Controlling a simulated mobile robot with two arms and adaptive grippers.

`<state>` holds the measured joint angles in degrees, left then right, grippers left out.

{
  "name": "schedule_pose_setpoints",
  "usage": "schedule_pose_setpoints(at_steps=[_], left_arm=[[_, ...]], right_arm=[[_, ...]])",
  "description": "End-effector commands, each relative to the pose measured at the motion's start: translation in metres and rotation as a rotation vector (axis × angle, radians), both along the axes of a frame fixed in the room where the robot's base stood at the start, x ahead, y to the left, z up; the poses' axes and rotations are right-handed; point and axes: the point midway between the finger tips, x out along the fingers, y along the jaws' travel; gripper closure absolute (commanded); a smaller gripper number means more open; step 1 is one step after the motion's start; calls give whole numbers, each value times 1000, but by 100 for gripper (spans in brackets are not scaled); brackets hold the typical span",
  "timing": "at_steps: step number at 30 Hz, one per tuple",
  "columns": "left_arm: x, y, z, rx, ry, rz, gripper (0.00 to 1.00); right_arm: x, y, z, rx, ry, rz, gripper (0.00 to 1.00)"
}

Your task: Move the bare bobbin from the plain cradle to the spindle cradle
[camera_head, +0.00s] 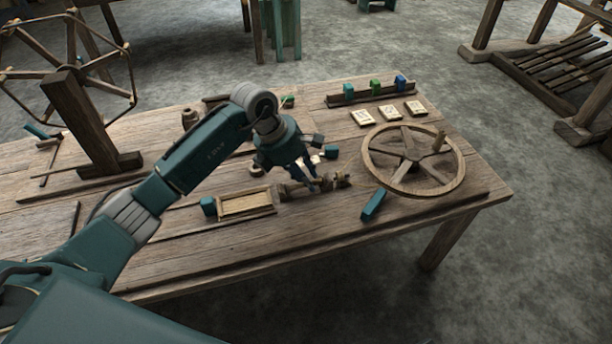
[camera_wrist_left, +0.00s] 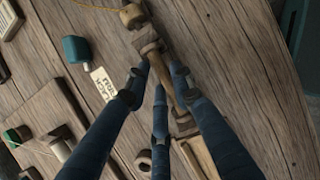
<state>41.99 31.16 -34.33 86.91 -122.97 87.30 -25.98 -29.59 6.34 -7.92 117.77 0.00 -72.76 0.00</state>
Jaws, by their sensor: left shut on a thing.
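My left gripper (camera_head: 311,182) reaches down over the middle of the table. In the left wrist view its dark blue fingers (camera_wrist_left: 160,98) are closed around a slim bare wooden bobbin (camera_wrist_left: 166,74), with no thread visible on it. The bobbin lies along a line of brown wooden support pieces, one at its upper end (camera_wrist_left: 146,39) and one at its lower end (camera_wrist_left: 185,124). In the head view the fingers hide much of it, and the brown wooden support (camera_head: 341,180) shows just right of them. I cannot tell whether the bobbin rests in the support or is just above it. My right gripper is out of view.
A shallow light wooden tray (camera_head: 222,212) lies left of the gripper. A large spoked wheel (camera_head: 412,187) lies to the right, with a teal block (camera_head: 373,205) before it. A teal piece (camera_head: 330,152) with a tag is behind. A tall reel (camera_head: 78,120) stands at left.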

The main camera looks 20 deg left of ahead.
Motion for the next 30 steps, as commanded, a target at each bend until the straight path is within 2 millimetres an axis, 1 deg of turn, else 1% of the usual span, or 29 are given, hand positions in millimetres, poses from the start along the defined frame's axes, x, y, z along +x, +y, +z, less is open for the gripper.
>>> schedule_pose_setpoints(at_steps=[10,11,12,14,23,26,29,30], left_arm=[[0,0,-1,0,0,0,88],[0,0,-1,1,-1,0,72],[0,0,-1,0,0,0,65],[0,0,-1,1,-1,0,54],[0,1,0,1,-1,0,54],[-1,3,7,1,-3,0,54],[-4,9,21,2,-4,2,54],[-5,11,29,3,-6,0,54]], right_arm=[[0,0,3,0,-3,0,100],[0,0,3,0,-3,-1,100],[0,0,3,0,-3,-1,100],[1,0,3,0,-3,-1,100],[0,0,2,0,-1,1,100],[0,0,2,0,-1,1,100],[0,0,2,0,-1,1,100],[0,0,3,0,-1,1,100]])
